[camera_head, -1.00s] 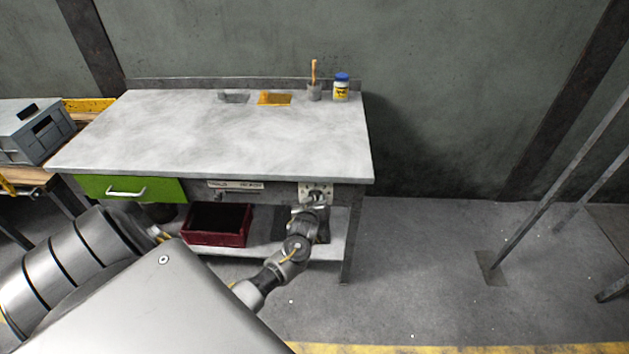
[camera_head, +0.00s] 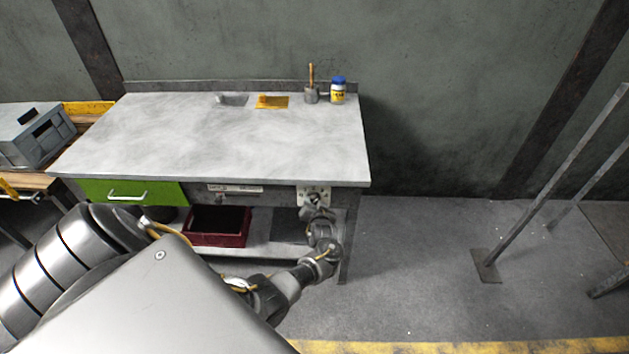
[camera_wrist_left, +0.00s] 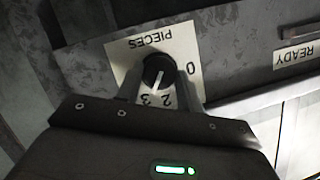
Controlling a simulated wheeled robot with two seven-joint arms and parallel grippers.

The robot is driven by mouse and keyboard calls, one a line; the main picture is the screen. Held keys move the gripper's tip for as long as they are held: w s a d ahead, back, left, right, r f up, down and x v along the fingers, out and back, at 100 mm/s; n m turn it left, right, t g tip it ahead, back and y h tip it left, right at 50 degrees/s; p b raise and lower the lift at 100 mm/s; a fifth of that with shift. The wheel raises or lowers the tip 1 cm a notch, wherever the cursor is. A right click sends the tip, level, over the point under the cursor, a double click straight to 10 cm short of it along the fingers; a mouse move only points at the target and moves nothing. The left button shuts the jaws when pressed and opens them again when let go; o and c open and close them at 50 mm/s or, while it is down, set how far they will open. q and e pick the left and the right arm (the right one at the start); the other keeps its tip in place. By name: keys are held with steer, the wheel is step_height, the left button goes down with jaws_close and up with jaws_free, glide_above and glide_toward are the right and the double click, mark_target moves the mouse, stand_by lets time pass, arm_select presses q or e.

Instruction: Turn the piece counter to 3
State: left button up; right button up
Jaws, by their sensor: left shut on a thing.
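The piece counter is a pale plate (camera_wrist_left: 125,62) lettered PIECES, upside down in the left wrist view, with a round black knob (camera_wrist_left: 158,70). The figures 0, 2 and 3 show around the knob; the 1 is hidden. The knob's white line points down, towards the space between 2 and 3; I cannot tell exactly which is nearer. My left gripper (camera_wrist_left: 156,84) is shut on the knob, one finger on each side. In the head view the plate (camera_head: 302,196) is on the bench front's right end, with my left gripper (camera_head: 315,201) at it. My right gripper is not in view.
The bench (camera_head: 220,140) has a green drawer (camera_head: 110,192) at left and a dark red bin (camera_head: 240,240) on its lower shelf. A brush pot (camera_head: 311,95) and a blue-capped jar (camera_head: 338,92) stand at the back.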

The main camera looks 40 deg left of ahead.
arm_select(q)
steer(key=shift+w+r, duration=0.15)
steer(key=shift+w, duration=0.05)
stand_by(0.5)
steer(key=o, duration=0.8)
steer(key=shift+o, duration=1)
steer(key=shift+s, duration=0.1)
steer(key=p+v, duration=0.1)
steer(key=v, duration=0.9)
steer(key=shift+s+d, duration=0.2)
steer(key=shift+d, duration=0.2)
